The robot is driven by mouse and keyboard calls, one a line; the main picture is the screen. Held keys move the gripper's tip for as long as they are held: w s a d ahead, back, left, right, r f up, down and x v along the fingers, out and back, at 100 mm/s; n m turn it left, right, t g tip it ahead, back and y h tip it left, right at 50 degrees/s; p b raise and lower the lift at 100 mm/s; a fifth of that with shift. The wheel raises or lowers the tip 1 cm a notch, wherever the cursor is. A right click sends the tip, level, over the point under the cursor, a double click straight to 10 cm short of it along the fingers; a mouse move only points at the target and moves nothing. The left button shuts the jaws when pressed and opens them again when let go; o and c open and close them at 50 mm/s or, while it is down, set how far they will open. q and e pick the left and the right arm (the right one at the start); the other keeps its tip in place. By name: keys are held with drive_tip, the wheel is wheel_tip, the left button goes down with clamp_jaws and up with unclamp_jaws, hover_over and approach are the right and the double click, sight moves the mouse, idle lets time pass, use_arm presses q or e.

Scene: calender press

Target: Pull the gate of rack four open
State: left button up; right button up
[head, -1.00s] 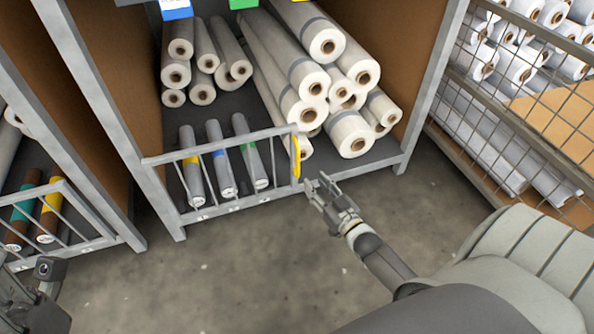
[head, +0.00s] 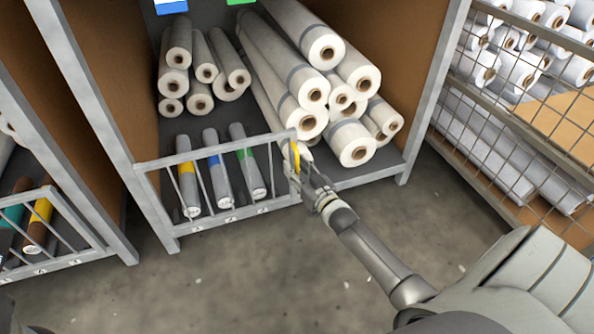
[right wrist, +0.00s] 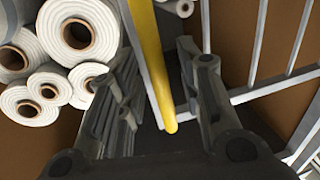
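The grey barred gate (head: 226,213) stands across the lower front of the middle rack, with a yellow upright handle (head: 296,157) at its right end. My right gripper (head: 296,174) is at this handle in the head view and partly covers it. In the right wrist view the yellow handle (right wrist: 150,62) runs between the two spread fingers of the right gripper (right wrist: 158,78). The fingers are open, with a visible gap beside the handle. The gate looks closed, in line with the rack front. My left gripper is not in view. No rack number is readable.
Large white rolls (head: 312,93) lie stacked in the rack. Another barred gate (head: 65,259) is at left, and a wire mesh cage (head: 520,140) at right. The floor (head: 220,285) in front is clear.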

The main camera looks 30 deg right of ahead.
clamp_jaws()
idle(0.4)
